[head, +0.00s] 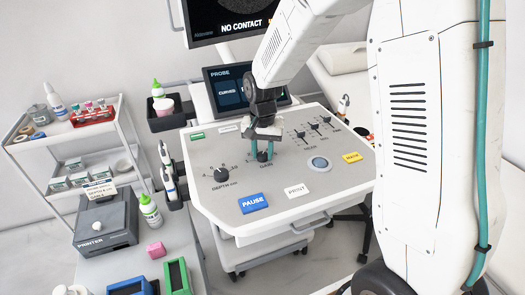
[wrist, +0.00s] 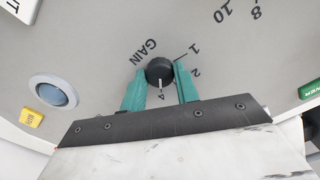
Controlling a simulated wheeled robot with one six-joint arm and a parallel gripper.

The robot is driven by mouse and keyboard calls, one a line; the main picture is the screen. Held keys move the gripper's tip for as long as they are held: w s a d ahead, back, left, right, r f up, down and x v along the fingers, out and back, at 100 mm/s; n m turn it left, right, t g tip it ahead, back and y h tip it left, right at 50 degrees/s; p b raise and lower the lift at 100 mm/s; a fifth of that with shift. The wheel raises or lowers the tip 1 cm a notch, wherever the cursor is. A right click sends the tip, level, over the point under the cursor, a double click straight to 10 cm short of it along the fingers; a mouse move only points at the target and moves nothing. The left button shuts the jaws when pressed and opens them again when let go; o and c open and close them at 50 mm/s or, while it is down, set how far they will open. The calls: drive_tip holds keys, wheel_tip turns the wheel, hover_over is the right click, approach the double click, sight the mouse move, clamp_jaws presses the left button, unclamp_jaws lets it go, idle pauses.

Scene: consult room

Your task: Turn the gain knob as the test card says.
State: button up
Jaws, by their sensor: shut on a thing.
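The black gain knob (wrist: 159,69) stands on the grey control panel beside the word GAIN. In the wrist view the teal fingers of my gripper (wrist: 161,80) press on its two sides. The knob's white pointer line faces the gripper, towards a mark that looks like 4; marks 1 and 2 show to the right. In the head view my gripper (head: 263,150) comes down over the gain knob (head: 264,156) and partly hides it. A small card (head: 99,189) stands on the printer at left; its print is too small to read surely.
The depth knob (head: 221,175) is left of the gain knob. Slider levers (head: 314,126), a round trackball (head: 319,164) and the blue PAUSE key (head: 253,203) share the panel. A screen (head: 235,90) rises behind. A bottle (head: 150,210) stands beside the printer.

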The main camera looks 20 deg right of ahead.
sight(263, 154)
drive_tip(key=o, duration=1)
drive_tip(key=shift+c, duration=0.2)
drive_tip(key=shift+r, duration=0.1)
wheel_tip(263, 154, up, 8)
drive_tip(key=shift+f, duration=0.15)
